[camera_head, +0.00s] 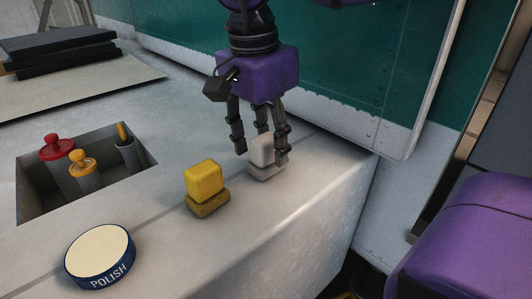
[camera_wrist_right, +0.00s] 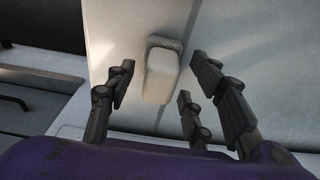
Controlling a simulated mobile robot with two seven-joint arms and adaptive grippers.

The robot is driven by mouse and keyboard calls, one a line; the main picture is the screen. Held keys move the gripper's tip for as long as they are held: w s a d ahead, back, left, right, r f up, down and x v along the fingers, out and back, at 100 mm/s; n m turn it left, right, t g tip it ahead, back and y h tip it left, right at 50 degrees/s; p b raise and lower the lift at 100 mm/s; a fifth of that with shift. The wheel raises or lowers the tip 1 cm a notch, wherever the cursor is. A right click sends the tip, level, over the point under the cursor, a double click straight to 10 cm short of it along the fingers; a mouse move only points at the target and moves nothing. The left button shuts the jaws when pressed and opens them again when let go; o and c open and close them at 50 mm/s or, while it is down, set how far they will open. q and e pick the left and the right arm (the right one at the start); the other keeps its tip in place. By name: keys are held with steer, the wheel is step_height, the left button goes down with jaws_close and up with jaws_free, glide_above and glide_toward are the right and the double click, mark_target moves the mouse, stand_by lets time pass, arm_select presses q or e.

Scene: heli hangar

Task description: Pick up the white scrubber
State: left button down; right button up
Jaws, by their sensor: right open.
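The white scrubber (camera_head: 262,172) stands upright on the light bench top near its right edge, a pale block on a wider base. My right gripper (camera_head: 261,156) is open, pointing down, with its fingers around the scrubber's upper part. In the right wrist view the scrubber (camera_wrist_right: 161,76) lies between the spread fingers of the right gripper (camera_wrist_right: 163,85), with gaps visible on both sides. In the head view, a finger hides part of the scrubber's right side. My left gripper is not in view.
A yellow scrubber (camera_head: 205,180) stands close by to the left. A round polish tin (camera_head: 99,254) is at the front left. A recess (camera_head: 40,202) holds several handled tools. Dark flat slabs (camera_head: 70,45) lie at the back left. A green and white panel (camera_head: 340,90) rises behind.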

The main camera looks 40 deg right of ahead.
jaws_close()
steer(key=shift+r, duration=0.1)
stand_by(0.3)
steer(key=shift+r, duration=0.25)
step_height(320, 180, up, 2)
steer(key=shift+r, duration=0.1)
steer(key=s+a+r, duration=0.3)
steer(key=s+r, duration=0.7)
steer(key=s, duration=0.3)
steer(key=shift+s, duration=0.4)
steer(key=shift+a, duration=0.1)
